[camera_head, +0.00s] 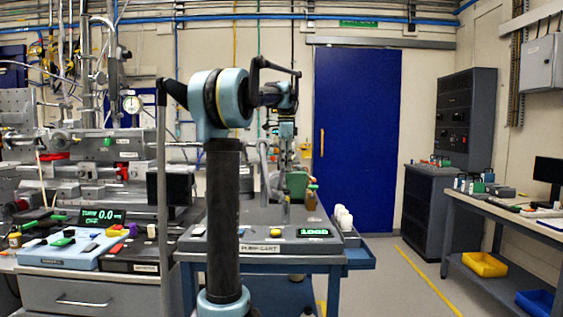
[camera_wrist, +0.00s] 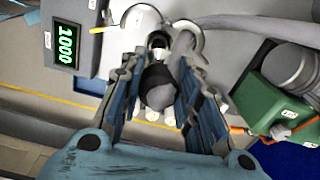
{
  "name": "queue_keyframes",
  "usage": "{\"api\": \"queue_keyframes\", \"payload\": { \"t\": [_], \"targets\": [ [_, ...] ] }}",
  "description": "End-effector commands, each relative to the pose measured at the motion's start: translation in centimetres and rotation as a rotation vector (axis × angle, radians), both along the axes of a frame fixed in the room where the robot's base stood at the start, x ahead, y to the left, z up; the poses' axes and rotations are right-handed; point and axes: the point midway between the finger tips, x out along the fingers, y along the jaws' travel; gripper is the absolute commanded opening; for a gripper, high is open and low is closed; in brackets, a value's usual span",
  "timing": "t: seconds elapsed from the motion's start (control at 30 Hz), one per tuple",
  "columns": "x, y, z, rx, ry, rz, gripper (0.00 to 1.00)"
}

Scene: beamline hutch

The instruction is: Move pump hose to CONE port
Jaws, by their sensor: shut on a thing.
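My gripper (camera_wrist: 160,60) fills the wrist view, with its two fingers on either side of a dark rounded hose end (camera_wrist: 159,88). It is shut on this piece, above the pump cart. A grey hose (camera_wrist: 185,45) curves beside a metal collar near the fingertips; where the hose runs beyond this is partly hidden. In the head view the pump cart (camera_head: 262,262) stands at the centre, partly behind my arm, with a grey hose (camera_head: 264,165) rising from it. I cannot make out a CONE label in either view.
The cart's green 1000 display (camera_head: 314,232) is lit. A green unit with a grey cylinder (camera_wrist: 290,90) sits right in the wrist view. Pipework (camera_head: 95,165) crowds the left; the floor to the right (camera_head: 415,285) is clear.

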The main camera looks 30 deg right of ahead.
Motion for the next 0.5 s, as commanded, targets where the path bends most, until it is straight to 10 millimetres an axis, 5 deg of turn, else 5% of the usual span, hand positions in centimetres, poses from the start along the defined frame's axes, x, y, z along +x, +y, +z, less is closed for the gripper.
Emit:
{"api": "queue_keyframes", "payload": {
  "t": [0.5],
  "targets": [
    [0.1,0.1,-4.1,0.0,0.0,0.004,0.02]
  ]
}}
